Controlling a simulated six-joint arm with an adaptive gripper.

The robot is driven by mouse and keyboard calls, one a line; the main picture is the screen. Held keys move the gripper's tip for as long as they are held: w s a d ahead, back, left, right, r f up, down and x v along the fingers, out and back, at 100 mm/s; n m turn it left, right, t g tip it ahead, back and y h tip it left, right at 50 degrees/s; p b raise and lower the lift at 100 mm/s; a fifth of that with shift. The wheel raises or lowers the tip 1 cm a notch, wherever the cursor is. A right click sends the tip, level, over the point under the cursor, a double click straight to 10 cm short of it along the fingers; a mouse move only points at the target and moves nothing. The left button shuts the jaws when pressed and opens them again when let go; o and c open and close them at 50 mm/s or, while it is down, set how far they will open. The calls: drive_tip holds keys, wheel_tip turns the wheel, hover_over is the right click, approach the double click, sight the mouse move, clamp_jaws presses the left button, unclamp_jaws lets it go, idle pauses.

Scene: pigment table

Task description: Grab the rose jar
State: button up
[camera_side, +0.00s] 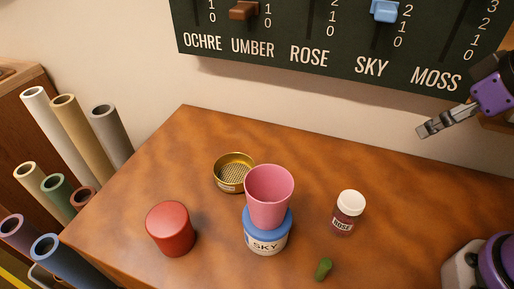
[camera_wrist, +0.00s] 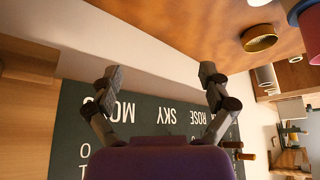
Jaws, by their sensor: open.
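The rose jar (camera_side: 347,213) stands upright on the table right of centre in the side view. It is a small reddish jar with a white lid and a label reading ROSE. My gripper (camera_side: 432,127) is up at the right of the side view, above table height and well apart from the jar. In the wrist view my gripper (camera_wrist: 160,77) shows two dark fingers spread wide with nothing between them.
A pink cup (camera_side: 269,194) sits on the blue-topped SKY jar (camera_side: 267,243). A red cylinder (camera_side: 171,229), a brass sieve (camera_side: 233,172) and a small green object (camera_side: 323,269) lie around. The slider board (camera_side: 340,50) hangs behind. The right part of the wooden table (camera_side: 420,190) is clear.

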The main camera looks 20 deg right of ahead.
drive_tip(key=m+g, duration=0.2)
drive_tip(key=g, duration=0.4)
hover_over(353, 200)
wheel_tip(353, 200, down, 6)
drive_tip(key=shift+s+f, duration=0.1)
drive_tip(key=shift+s, duration=0.05)
wheel_tip(353, 200, down, 6)
drive_tip(key=shift+r, duration=0.1)
drive_tip(key=c, duration=1.3)
